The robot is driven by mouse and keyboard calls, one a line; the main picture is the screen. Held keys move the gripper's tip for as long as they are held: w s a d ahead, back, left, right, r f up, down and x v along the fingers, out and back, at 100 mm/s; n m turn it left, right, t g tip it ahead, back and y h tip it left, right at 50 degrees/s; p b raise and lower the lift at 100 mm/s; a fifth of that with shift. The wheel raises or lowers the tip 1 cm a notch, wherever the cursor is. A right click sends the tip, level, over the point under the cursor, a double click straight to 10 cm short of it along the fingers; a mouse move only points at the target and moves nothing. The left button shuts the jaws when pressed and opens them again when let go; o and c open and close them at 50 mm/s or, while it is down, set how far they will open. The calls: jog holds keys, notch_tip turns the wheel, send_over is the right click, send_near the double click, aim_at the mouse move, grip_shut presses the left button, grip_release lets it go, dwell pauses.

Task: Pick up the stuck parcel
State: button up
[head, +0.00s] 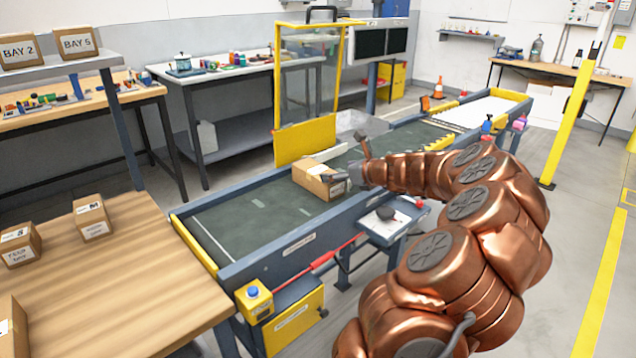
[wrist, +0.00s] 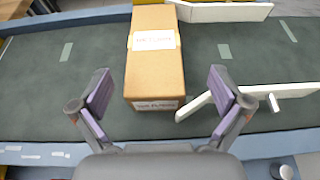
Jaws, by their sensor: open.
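The stuck parcel is a brown cardboard box (head: 318,178) with white labels, lying on the dark green conveyor belt in the head view. My gripper (wrist: 160,90) is open, with one purple-padded finger to each side of the parcel's near end. Gaps show between the pads and the box. In the head view my gripper (head: 348,168) is at the parcel's right side, and the arm partly hides the belt beyond.
A white guide bar (wrist: 250,97) lies close to the parcel's right side, and another white bar (wrist: 222,12) is by its far end. A yellow-framed clear guard (head: 305,95) stands behind the belt. A wooden table (head: 130,275) with small boxes is at left. The belt's left part is clear.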

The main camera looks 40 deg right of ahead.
aim_at(319, 170)
jog(key=shift+a+x, duration=0.1)
jog(key=shift+x, duration=0.65)
jog(key=shift+a+x, duration=0.15)
jog(key=shift+x, duration=0.6)
jog(key=shift+b+x, duration=0.4)
jog(key=shift+x, duration=1.65)
jog(key=shift+a+r, duration=0.15)
jog(key=c, duration=1.5)
